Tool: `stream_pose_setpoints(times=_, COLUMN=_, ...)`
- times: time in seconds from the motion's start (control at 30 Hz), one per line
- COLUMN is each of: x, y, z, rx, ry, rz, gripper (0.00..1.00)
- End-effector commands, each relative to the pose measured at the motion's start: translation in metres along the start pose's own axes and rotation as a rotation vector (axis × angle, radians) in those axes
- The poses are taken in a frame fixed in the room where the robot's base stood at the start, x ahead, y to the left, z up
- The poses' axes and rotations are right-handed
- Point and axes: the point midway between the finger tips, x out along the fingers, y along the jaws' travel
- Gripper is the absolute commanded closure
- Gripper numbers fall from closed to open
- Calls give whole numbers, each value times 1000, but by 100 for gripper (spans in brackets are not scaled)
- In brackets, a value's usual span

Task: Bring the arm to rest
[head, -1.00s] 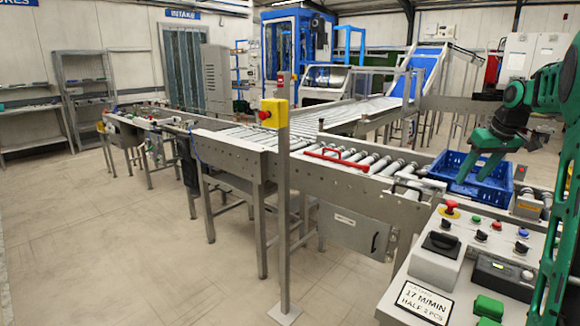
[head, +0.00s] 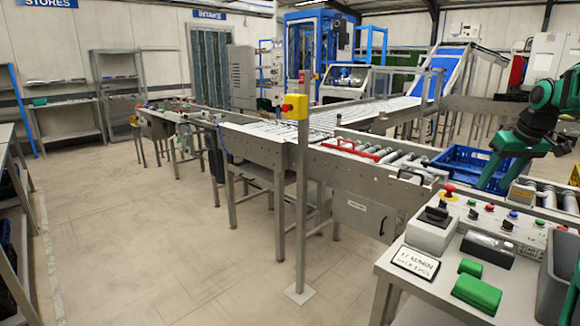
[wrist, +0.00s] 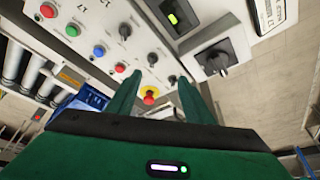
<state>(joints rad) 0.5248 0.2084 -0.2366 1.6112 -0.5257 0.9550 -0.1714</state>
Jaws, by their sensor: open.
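My green gripper (wrist: 158,98) is open and empty. In the wrist view its two fingers stand apart, with the control panel (wrist: 100,40) filling the view beyond. A red emergency button (wrist: 149,95) shows between the fingers. In the head view my gripper (head: 492,173) points down at the right, between the panel and the blue crate (head: 452,157) in the picture. The crate sits on the roller conveyor and is partly hidden by my arm. Its blue corner (wrist: 92,98) also shows in the wrist view.
The panel desk (head: 400,290) with buttons, knobs and green blocks stands close at front right. A grey post (head: 299,220) with a yellow stop box rises before the conveyor (head: 330,165). Shelving (head: 20,235) stands at the left edge. The floor between is clear.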

Motion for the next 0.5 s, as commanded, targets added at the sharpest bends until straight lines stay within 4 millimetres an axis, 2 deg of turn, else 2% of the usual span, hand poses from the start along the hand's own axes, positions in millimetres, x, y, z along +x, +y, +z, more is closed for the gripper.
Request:
stream_pose_setpoints(times=0.17, x=-7, y=-11, z=31, rx=63, ry=-26, rz=2, gripper=53)
stream_pose_setpoints(times=0.37, x=-15, y=-39, z=71, rx=130, ry=-64, rz=3, gripper=53)
stream_pose_setpoints(times=0.47, x=-18, y=-60, z=103, rx=176, ry=-95, rz=4, gripper=53)
stream_pose_setpoints(times=0.5, x=-20, y=-69, z=119, rx=197, ry=-110, rz=5, gripper=53)
